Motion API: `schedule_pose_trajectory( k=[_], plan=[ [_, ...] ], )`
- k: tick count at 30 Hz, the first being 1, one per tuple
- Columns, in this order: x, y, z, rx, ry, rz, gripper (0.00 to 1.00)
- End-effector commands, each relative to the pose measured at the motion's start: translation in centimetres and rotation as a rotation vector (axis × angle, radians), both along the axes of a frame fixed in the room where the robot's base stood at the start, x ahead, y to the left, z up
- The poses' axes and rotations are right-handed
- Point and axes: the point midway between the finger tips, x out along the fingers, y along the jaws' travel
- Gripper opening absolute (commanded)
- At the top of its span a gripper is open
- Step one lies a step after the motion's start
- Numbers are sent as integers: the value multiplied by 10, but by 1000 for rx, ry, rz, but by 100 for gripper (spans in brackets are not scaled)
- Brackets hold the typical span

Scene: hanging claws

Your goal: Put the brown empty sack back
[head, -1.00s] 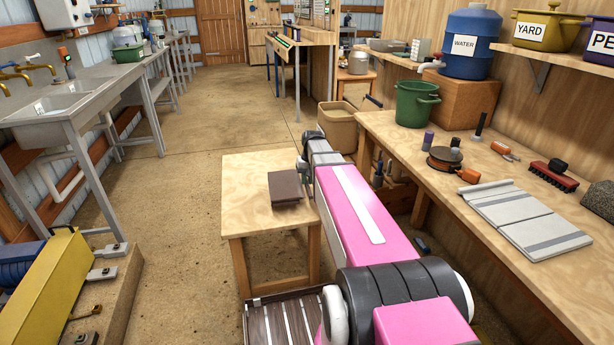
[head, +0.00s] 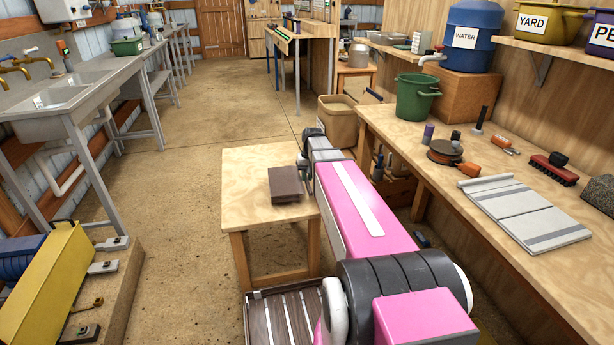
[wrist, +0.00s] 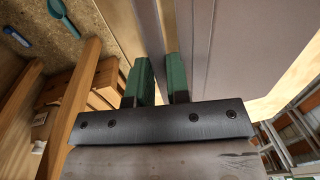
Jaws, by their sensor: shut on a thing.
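The brown sack (head: 285,184) is a flat, dark brown folded bundle at the right part of a small wooden table (head: 245,203) in the head view. In the wrist view the sack (wrist: 245,45) fills the upper right as a broad grey-brown face, with its edge between my green fingers. My gripper (wrist: 160,78) is shut on that edge. In the head view my pink arm hides most of the gripper. I cannot tell whether the sack rests on the tabletop or is slightly above it.
A slatted crate (head: 283,318) stands on the floor in front of the table. The workbench (head: 420,165) on the right holds a green bucket (head: 414,98) and tools. A tan bin (head: 338,122) stands behind the table.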

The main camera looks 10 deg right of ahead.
Motion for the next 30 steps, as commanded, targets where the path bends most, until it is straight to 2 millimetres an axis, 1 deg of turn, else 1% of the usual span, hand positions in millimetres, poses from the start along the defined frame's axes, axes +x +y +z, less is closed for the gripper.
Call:
schedule_pose_trajectory(
  k=[30],
  plan=[
    [0,0,-18,0,0,0,0]
  ],
)
